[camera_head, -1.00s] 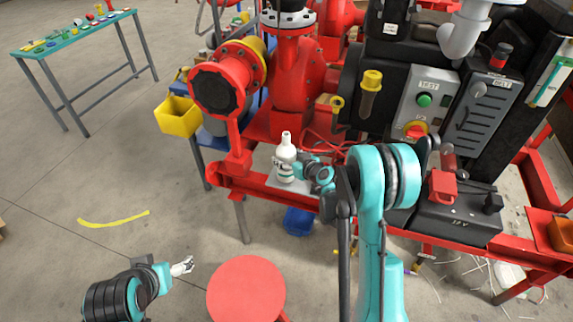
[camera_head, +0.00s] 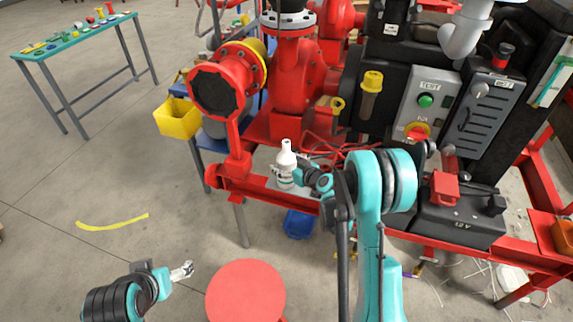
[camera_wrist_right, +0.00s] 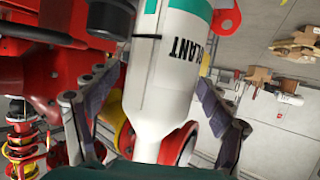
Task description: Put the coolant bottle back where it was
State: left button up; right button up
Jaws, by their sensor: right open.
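The coolant bottle (camera_head: 285,176) is white with a narrow nozzle and stands about upright at the front of the red skid frame, over a small light plate (camera_head: 305,192). I cannot clearly see its base touch the plate. In the right wrist view the bottle (camera_wrist_right: 168,75) shows a green band and dark lettering. My right gripper (camera_head: 297,172) is open, with its fingers on either side of the bottle and gaps visible in the wrist view (camera_wrist_right: 160,95). My left gripper (camera_head: 182,271) is empty over the floor at lower left; its jaw opening is too small to tell.
A red pump (camera_head: 290,85) and its flanged pipe stand behind the bottle. A black battery box (camera_head: 455,215) is on the right.

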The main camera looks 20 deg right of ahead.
jog(key=p+v, duration=0.3)
jog(key=v, duration=0.9)
jog(key=s+a+r+m+g, duration=0.1)
jog(key=s+a+r+g, duration=0.2)
jog(key=s+a+r, duration=0.45)
jog(key=s+r+m+g+h, duration=0.2)
jog(key=s+r+g+h, duration=0.1)
jog(key=s, duration=1.5)
jog(key=shift+s+d+m+h, duration=0.3)
jog(key=shift+s+d+h, duration=0.1)
jog(key=shift+d+h, duration=0.15)
